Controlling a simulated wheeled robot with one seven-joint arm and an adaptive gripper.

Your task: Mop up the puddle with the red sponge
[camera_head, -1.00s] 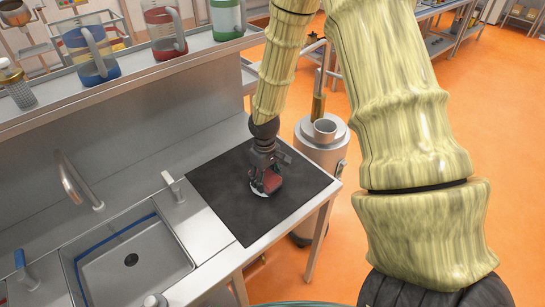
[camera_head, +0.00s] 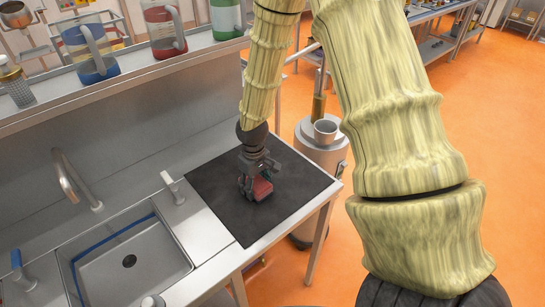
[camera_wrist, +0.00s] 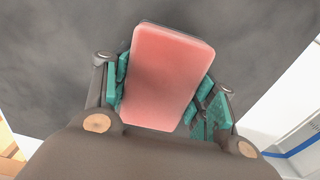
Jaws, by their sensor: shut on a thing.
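The red sponge (camera_head: 263,190) is held in my gripper (camera_head: 255,182), low over the dark mat (camera_head: 222,185) on the steel counter. I cannot tell whether it touches the mat. In the wrist view the sponge (camera_wrist: 166,75) is a pinkish-red block with rounded corners, held between the green finger pads of my gripper (camera_wrist: 162,95). No puddle shows on the visible mat in either current view. The patch under the sponge and gripper is hidden.
A sink (camera_head: 130,262) with a faucet (camera_head: 72,182) lies left of the mat. A shelf behind holds jugs, including a blue-banded one (camera_head: 90,55) and a red one (camera_head: 165,32). A metal canister (camera_head: 322,150) stands beyond the counter's right edge. The mat around the sponge is clear.

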